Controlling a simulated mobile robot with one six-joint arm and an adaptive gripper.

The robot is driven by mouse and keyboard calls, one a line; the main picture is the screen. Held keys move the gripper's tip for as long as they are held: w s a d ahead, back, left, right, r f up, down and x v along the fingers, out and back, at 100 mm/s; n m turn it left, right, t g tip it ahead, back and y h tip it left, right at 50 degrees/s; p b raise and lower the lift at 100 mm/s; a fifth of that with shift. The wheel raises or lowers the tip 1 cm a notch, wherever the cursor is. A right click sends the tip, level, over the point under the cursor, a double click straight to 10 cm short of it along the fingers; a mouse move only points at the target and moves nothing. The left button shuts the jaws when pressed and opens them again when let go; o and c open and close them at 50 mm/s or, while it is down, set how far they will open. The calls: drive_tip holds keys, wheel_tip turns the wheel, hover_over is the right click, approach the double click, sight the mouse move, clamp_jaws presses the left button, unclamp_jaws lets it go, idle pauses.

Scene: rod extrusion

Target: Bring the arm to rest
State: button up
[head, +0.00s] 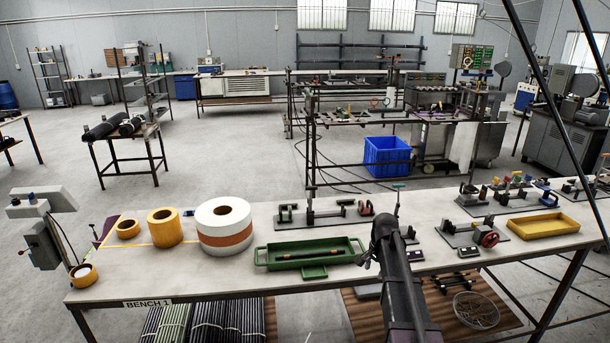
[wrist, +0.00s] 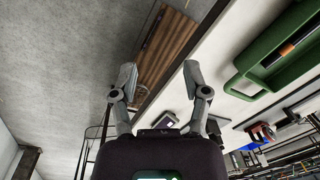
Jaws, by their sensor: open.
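My gripper (wrist: 158,78) is open and empty in the wrist view, its two grey fingers spread apart. Behind the fingers show the grey floor, a brown wooden board and the pale bench edge; nothing lies between the fingertips. In the head view my dark arm (head: 396,275) rises in front of the bench, right of the green tray (head: 264,257).
The bench (head: 180,276) carries a large white roll (head: 223,215), yellow tape rolls (head: 164,232), metal fixtures (head: 325,215) and a yellow tray (head: 543,227). Bundled rods and a wire basket (head: 476,310) are beneath it. A blue crate (head: 387,157) stands behind. Open floor lies at the left.

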drive_tip(key=s+a+n, duration=0.5)
drive_tip(key=s+a, duration=0.1)
drive_tip(key=s, duration=0.5)
drive_tip(key=s+a+n, duration=0.6)
drive_tip(key=s, duration=0.6)
drive_tip(key=shift+a+g+h, duration=0.3)
drive_tip(key=shift+a+g, duration=0.1)
drive_tip(key=shift+w, duration=0.1)
